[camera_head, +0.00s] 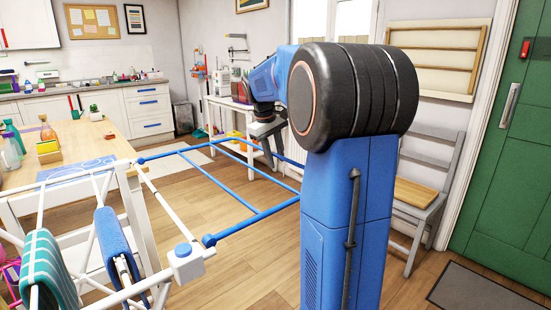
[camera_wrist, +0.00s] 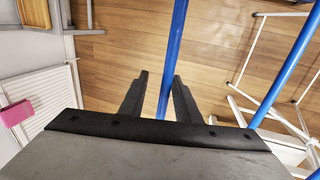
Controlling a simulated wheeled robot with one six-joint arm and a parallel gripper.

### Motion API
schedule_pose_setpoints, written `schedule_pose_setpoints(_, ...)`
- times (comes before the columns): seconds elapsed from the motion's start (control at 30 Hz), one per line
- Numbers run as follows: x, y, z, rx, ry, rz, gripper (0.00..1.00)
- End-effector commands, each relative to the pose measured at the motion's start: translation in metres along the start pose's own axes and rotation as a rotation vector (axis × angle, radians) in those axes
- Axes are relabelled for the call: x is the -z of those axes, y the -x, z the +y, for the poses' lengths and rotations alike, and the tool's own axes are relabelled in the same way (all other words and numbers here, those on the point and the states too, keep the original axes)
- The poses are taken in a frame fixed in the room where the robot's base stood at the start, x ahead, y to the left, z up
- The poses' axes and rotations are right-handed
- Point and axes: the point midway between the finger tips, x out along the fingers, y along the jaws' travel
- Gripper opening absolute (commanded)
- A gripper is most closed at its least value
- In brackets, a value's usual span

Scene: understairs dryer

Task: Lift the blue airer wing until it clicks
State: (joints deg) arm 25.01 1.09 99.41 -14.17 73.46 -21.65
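The blue airer wing (camera_head: 250,219) is a frame of blue bars in the head view, reaching out from the white airer (camera_head: 152,192) roughly level above the floor. A white corner block with a blue button (camera_head: 183,250) is at the near end of the airer's rail. My gripper (camera_wrist: 160,75) is open in the wrist view. A blue bar (camera_wrist: 176,40) of the wing runs between its two fingers, nearer the right one; I cannot tell whether they touch. In the head view my arm hides part of the wing's right end, and the fingertips are hard to make out.
A striped teal towel (camera_head: 48,268) and a blue cloth (camera_head: 118,246) hang on the airer. A wooden table (camera_head: 85,140) stands behind it at left. A grey chair (camera_head: 421,192) stands at right near the green door (camera_head: 510,180). Wood floor is free under the wing.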

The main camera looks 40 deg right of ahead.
Motion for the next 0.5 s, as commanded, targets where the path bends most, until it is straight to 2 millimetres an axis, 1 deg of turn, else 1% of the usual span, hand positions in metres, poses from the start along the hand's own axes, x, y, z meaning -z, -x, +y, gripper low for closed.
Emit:
schedule_pose_setpoints(0.27,0.000,0.002,0.000,0.001,0.000,0.000,0.29)
schedule_pose_setpoints(0.37,0.000,0.009,-0.001,0.001,0.001,0.000,0.29)
schedule_pose_setpoints(0.5,0.000,0.029,-0.001,0.000,0.001,0.002,0.29)
